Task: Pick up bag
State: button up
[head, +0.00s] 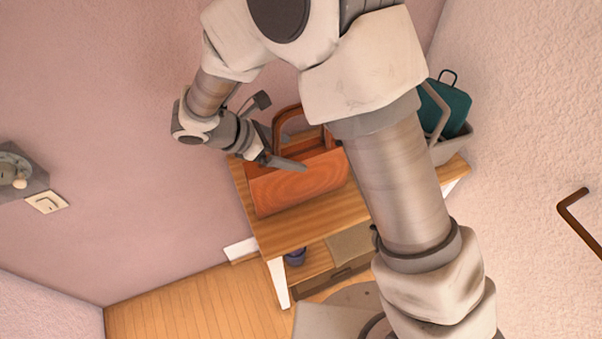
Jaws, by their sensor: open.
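An orange-brown bag (298,186) with a brown looped handle stands on a wooden table (285,236) against the pink wall. My gripper (283,150) is at the bag's upper left, close to the handle. One finger reaches across the front of the bag's top edge. The other finger is mostly hidden, so I cannot tell whether it lies behind the bag or the handle. The gripper is open, and I see nothing held in it. My arm covers the right side of the bag and part of the table.
A grey bin (451,146) with a teal item (446,108) stands at the table's right end. A lower shelf holds a dark purple object (296,257). A wall switch (47,202) is at left and a brown bar (577,212) at right. Wooden floor (190,308) is clear at lower left.

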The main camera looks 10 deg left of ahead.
jog(key=shift+x, duration=1.05)
grip_shut()
jog(key=shift+r, duration=0.1)
